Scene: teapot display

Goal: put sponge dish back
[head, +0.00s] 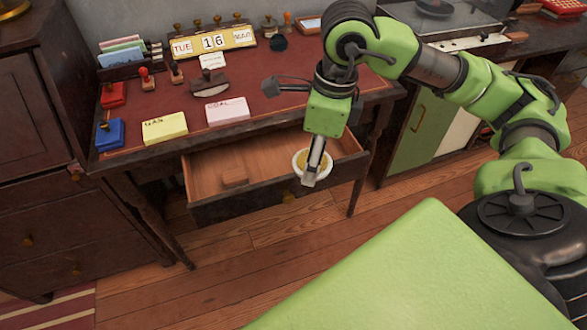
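The sponge dish (297,163), a small round white dish with a yellow inside, is at the right end of the open desk drawer (205,172). My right gripper (310,180) points down over the dish, and its fingers cover part of the dish and its near rim. I cannot tell whether the fingers grip the rim or whether the dish rests on the drawer floor. My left gripper is not in view.
The desk top (262,85) above holds stamps, a yellow pad (165,128), a pink pad (228,111), ink pads and a date calendar (214,41).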

